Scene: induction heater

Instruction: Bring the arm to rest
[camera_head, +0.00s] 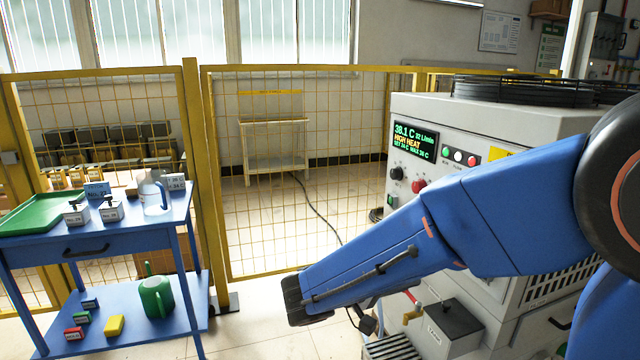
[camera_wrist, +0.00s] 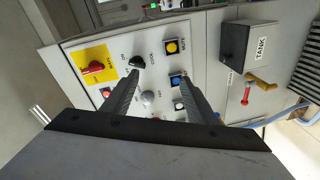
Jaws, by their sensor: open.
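My gripper (camera_wrist: 157,79) shows in the wrist view with its two dark fingers apart and nothing between them. The fingers point at a grey control panel (camera_wrist: 205,110) of the heater; a grey knob (camera_wrist: 149,97) and a blue button (camera_wrist: 178,80) show near them. I cannot tell how far the tips are from the panel. The cabinet's display (camera_head: 414,140) reads 38.1 C and HIGH HEAT.
A blue cart (camera_head: 60,252) with a green tray (camera_head: 38,213) and a watering can (camera_head: 157,296) stands at left. A yellow mesh fence (camera_head: 262,271) runs behind. Floor between is mostly clear.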

